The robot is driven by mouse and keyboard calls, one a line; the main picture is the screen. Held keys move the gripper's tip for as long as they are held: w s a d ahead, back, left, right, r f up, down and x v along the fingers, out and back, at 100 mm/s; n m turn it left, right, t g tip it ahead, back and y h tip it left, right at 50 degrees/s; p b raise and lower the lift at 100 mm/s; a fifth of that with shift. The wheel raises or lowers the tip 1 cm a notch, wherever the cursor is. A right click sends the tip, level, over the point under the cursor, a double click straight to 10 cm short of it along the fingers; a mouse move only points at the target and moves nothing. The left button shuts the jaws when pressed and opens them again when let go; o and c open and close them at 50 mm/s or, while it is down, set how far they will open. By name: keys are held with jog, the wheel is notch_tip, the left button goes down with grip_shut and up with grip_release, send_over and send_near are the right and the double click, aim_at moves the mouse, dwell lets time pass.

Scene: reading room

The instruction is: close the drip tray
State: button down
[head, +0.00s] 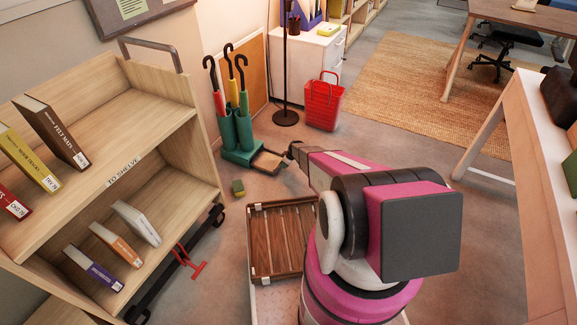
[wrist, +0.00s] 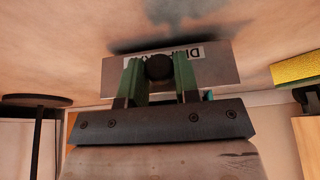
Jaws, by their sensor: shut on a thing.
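The green umbrella stand (head: 240,135) stands on the floor against the wall, holding several umbrellas with curved handles. The drip tray (head: 268,162) sticks out from the stand's base toward my arm. In the wrist view its grey front (wrist: 218,66) carries a label, seen upside down and partly covered, and a round dark knob (wrist: 158,67). My gripper (head: 291,153) is at the tray's outer end. In the wrist view my gripper (wrist: 158,76) has its two fingers on either side of the knob, shut on it. Most of the tray's inside is hidden in the wrist view.
A yellow-green sponge (head: 238,187) lies on the floor near the stand. A lamp base (head: 285,118) and a red basket (head: 323,103) stand to the right. A book cart (head: 150,120) is at left.

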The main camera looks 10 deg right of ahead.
send_near(262, 159)
jog(key=a+f, duration=0.1)
jog(key=w+a+f, duration=0.2)
jog(key=f, duration=0.1)
jog(key=shift+w+a+f, duration=0.15)
jog(key=shift+a, duration=0.1)
jog(key=c, duration=0.9)
grip_release()
jog(key=shift+w+a, duration=0.1)
jog(key=shift+s+d+r, duration=0.25)
jog(key=shift+r, duration=0.25)
jog(key=v, duration=0.9)
jog(key=shift+r, duration=0.35)
